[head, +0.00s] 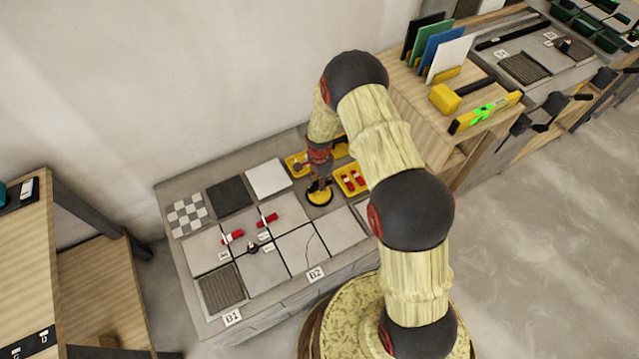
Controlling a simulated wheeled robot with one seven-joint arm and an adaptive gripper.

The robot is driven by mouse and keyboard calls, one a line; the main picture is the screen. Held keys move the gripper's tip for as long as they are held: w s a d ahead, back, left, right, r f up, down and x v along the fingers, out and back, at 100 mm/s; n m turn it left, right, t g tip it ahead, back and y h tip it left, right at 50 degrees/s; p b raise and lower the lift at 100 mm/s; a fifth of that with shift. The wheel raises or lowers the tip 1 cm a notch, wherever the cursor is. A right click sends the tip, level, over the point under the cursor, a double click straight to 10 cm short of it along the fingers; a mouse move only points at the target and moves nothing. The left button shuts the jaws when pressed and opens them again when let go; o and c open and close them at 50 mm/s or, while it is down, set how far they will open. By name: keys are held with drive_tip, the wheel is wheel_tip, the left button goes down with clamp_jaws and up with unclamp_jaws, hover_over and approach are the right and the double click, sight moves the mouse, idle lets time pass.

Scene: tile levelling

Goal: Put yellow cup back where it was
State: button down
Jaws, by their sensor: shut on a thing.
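The yellow cup (319,197), a round yellow piece with a dark rim, is at the right part of the tiled bench, just left of a yellow tray with red-and-white pieces. My gripper (317,183) points down right above the cup and is shut on it. The fingers are small and dark here, so the exact grip is hard to see. I cannot tell whether the cup touches the surface or hangs just above it.
The yellow tray (351,181) holds red-and-white pieces; another yellow tray (296,165) is behind my gripper. Grey tiles (297,247) with red clips (267,220) fill the bench front. A white tile (268,179) lies to the left. A wooden cabinet (405,84) stands at right.

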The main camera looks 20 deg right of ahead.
drive_tip(key=shift+f, duration=0.15)
drive_tip(key=c, duration=1.7)
unclamp_jaws()
drive_tip(key=shift+c, duration=0.2)
drive_tip(key=s+r+n+t+p, duration=0.15)
drive_tip(key=s+r+n, duration=0.25)
drive_tip(key=r, duration=1.8)
drive_tip(key=s+r+n+t+p, duration=0.1)
drive_tip(key=s+r+n+p, duration=0.2)
drive_tip(key=r, duration=1.8)
drive_tip(key=s+r+n+t, duration=0.1)
drive_tip(key=s+r+n, duration=0.2)
drive_tip(key=s, duration=0.4)
drive_tip(key=s+r+n+t, duration=0.1)
drive_tip(key=s+r+n, duration=0.2)
drive_tip(key=s+r, duration=0.3)
drive_tip(key=s+r+n+t, duration=0.1)
drive_tip(key=s+r, duration=0.3)
drive_tip(key=s, duration=0.5)
drive_tip(key=shift+s+r+n, duration=0.25)
drive_tip(key=shift+s+n, duration=0.05)
drive_tip(key=shift+n, duration=0.6)
